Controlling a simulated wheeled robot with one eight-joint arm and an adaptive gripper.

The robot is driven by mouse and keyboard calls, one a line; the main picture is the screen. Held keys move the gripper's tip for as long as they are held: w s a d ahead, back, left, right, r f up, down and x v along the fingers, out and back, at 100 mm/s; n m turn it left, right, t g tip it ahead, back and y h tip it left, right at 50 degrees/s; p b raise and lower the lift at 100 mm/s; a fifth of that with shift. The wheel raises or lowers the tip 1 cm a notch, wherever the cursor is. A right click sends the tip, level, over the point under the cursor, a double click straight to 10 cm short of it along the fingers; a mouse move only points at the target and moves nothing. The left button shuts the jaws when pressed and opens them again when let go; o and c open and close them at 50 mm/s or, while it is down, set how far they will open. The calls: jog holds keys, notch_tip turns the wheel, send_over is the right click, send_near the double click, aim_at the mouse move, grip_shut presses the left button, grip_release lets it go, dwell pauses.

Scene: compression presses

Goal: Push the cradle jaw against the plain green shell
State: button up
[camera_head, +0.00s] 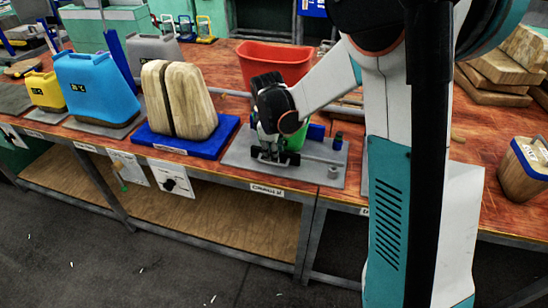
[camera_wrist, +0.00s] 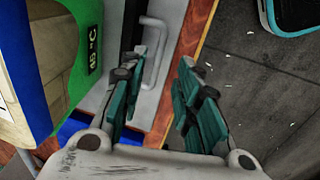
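The green shell (camera_head: 294,139) stands on a grey base plate (camera_head: 322,166) in the head view, largely hidden behind my gripper. In the wrist view the green shell (camera_wrist: 84,50) fills the upper left and carries a dark "45°C" label. A blue part (camera_head: 316,132) shows beside the shell; I cannot tell whether it is the cradle jaw. My gripper (camera_head: 270,152) is low over the front of the plate. In the wrist view my gripper (camera_wrist: 164,72) has its teal fingers apart. A grey bar handle (camera_wrist: 157,38) lies just beyond the left finger; no grip on it shows.
To the left stand a wooden two-part block on a blue base (camera_head: 222,132), a blue canister (camera_head: 95,88) and a yellow canister (camera_head: 43,90). A red bin (camera_head: 275,63) is behind. The table's front edge is close; dark floor (camera_wrist: 260,85) lies beyond it.

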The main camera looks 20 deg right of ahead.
notch_tip(320, 180, up, 6)
jog(key=s, duration=0.1)
jog(key=shift+a+r, duration=0.25)
jog(key=shift+a, duration=0.15)
jog(key=w+f, duration=0.1)
jog(key=f, duration=0.3)
jog(key=w+f+p, duration=0.1)
jog(key=f, duration=0.3)
jog(key=w+f+p, duration=0.1)
jog(key=f, duration=0.3)
jog(key=shift+w+a, duration=0.25)
jog(key=shift+a, duration=0.15)
jog(key=shift+r, duration=0.1)
grip_shut()
